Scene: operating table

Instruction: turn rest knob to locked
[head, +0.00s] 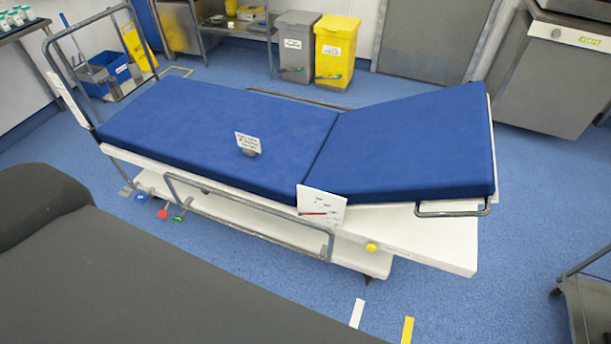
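A small yellow knob (371,247) sits on the near side of the white frame (430,240), below the raised rest. It is the only knob I can make out, and its turned position is too small to read. The blue rest section (410,150) slopes up to the right from the flat blue mattress (215,130). A white plate with a red pointer (321,207) stands at the near side by the hinge; its markings are too small to read. Neither of my grippers shows in the head view.
A grey side rail (250,208) runs along the table's near side, left of the knob. A dark grey padded surface (130,285) fills the lower left. A dark cart (590,295) stands at the lower right. Blue floor (480,310) is clear in front of the knob's end.

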